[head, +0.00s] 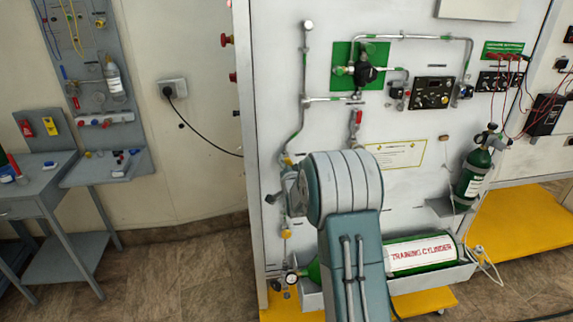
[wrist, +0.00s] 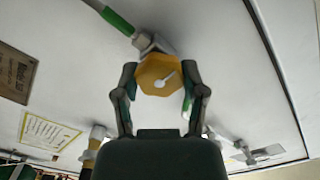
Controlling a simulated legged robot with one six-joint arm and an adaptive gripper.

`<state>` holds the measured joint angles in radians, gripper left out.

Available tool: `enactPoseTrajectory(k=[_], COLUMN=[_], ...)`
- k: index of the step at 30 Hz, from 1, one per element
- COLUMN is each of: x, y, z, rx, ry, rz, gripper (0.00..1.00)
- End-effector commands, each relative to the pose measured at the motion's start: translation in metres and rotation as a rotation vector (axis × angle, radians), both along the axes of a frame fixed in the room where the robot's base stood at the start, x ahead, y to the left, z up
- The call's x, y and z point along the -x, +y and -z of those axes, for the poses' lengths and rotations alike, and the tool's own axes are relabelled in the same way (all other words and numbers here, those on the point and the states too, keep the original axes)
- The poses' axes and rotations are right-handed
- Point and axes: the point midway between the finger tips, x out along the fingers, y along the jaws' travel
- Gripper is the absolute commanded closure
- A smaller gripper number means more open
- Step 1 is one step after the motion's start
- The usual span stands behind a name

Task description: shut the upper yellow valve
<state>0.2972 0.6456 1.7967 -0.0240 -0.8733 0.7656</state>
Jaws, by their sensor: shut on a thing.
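The upper yellow valve (head: 287,161) shows on the pipe at the left of the white panel in the head view, just left of my arm. A lower yellow valve (head: 286,233) sits below it. In the wrist view, a yellow valve knob (wrist: 153,72) with a white pointer mark sits between the fingers of my gripper (wrist: 160,88), which is shut on it. A green-banded pipe (wrist: 112,18) runs up and left from this knob. A second yellow fitting (wrist: 97,132) shows at lower left. My arm largely hides the gripper in the head view.
A green training cylinder (head: 420,253) lies on a low shelf right of my arm. A smaller green cylinder (head: 474,172) stands at the right. A red-handled valve (head: 356,117) is on the panel above my arm. A grey bench (head: 40,190) stands at far left, with open floor between.

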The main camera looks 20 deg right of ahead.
Motion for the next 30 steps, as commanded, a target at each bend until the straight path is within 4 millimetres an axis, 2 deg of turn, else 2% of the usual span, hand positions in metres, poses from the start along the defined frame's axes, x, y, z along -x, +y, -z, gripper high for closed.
enactPoseTrajectory(k=[30], x=[0.0021], y=[-0.003], z=[0.0087], rx=[-0.931], ry=[-0.259], rz=[0.009], gripper=[0.93])
